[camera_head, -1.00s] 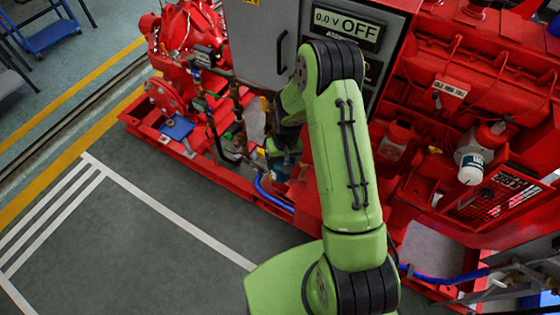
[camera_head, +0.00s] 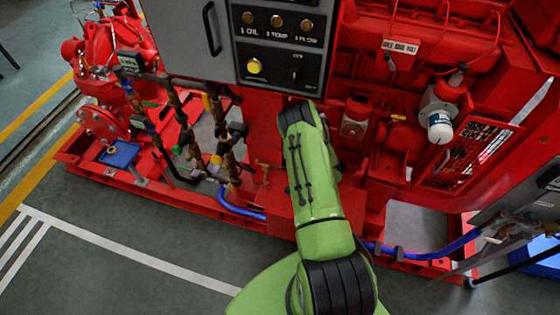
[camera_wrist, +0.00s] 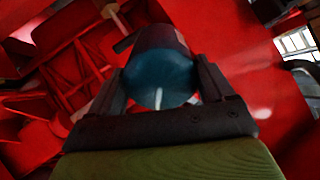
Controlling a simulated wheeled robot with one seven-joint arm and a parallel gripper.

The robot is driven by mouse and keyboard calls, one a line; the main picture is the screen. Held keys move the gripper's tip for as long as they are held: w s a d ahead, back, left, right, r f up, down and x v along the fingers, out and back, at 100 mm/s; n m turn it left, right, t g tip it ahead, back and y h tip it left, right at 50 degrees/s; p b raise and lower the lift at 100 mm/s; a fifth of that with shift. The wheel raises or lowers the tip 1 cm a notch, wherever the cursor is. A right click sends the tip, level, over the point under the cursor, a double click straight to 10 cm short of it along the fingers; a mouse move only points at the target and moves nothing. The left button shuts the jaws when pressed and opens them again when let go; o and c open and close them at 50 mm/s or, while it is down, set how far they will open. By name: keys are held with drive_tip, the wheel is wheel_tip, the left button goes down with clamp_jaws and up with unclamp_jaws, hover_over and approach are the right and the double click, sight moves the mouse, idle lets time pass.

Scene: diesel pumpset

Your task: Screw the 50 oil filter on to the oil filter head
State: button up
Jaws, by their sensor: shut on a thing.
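In the wrist view my gripper (camera_wrist: 160,88) is shut on a dark teal rounded thing (camera_wrist: 158,72), which looks like the oil filter. One finger lies on each side of it, and its far end is darker and in shadow. In the head view my gripper and its load are hidden behind my green arm. A white canister with a dark teal label (camera_head: 440,127) hangs under a red fitting (camera_head: 450,89) on the right of the engine. I cannot tell which fitting is the oil filter head.
A grey control panel (camera_head: 283,52) stands above and behind my arm. Pipes and valves (camera_head: 180,125) crowd the left, and a blue hose (camera_head: 240,211) runs low along the red base. A red grille (camera_head: 470,150) is at right. Grey floor (camera_head: 130,265) is clear at front left.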

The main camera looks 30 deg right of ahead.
drive_tip(key=shift+s+d+f+h, duration=0.15)
drive_tip(key=shift+d+f+h, duration=0.05)
drive_tip(key=shift+d+h, duration=0.1)
drive_tip(key=s+d+m+h+b, duration=0.5)
drive_tip(key=s+d+h+b, duration=0.2)
drive_tip(key=s+d, duration=0.4)
drive_tip(key=shift+s+d+f+h+b, duration=0.25)
drive_tip(key=shift+s+d+h+b, duration=0.1)
drive_tip(key=shift+d+h, duration=0.3)
drive_tip(key=shift+a+m, duration=0.1)
drive_tip(key=shift+m, duration=0.2)
drive_tip(key=shift+b+x, duration=2)
drive_tip(key=shift+x, duration=0.45)
drive_tip(key=shift+b, duration=0.35)
